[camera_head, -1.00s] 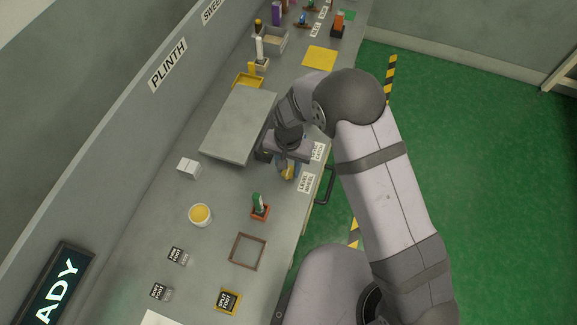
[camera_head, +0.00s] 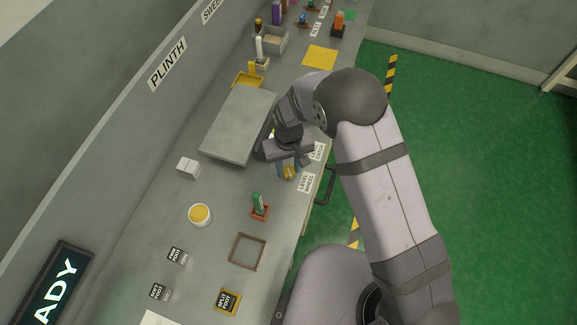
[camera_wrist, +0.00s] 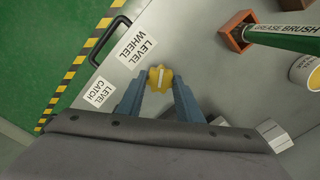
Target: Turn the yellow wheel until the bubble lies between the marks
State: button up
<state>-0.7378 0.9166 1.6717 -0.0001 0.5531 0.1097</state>
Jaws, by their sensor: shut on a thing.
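The yellow wheel (camera_wrist: 160,79) is a small lobed knob with a pale stripe on top, standing beside the "LEVEL WHEEL" label (camera_wrist: 138,46). In the head view a bit of the wheel (camera_head: 289,173) shows under my wrist. My gripper (camera_wrist: 161,83) points down with its two blue fingers on either side of the wheel, shut on it. I cannot make out the bubble or its marks in either view.
A grey raised slab (camera_head: 238,124) lies close to my gripper. A "LEVEL CATCH" label (camera_wrist: 100,92) is near the wheel. A green-handled grease brush (camera_head: 258,202) stands in an orange holder, with a yellow-filled tub (camera_head: 200,214) beyond. A black handle (camera_head: 325,185) juts from the bench edge.

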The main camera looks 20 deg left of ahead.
aim_at(289, 170)
jog(key=n, duration=0.3)
jog(key=shift+n, duration=2.3)
jog(key=o, duration=1)
jog(key=shift+o, duration=0.2)
jog(key=shift+r+b, duration=0.6)
jog(key=shift+r, duration=3.1)
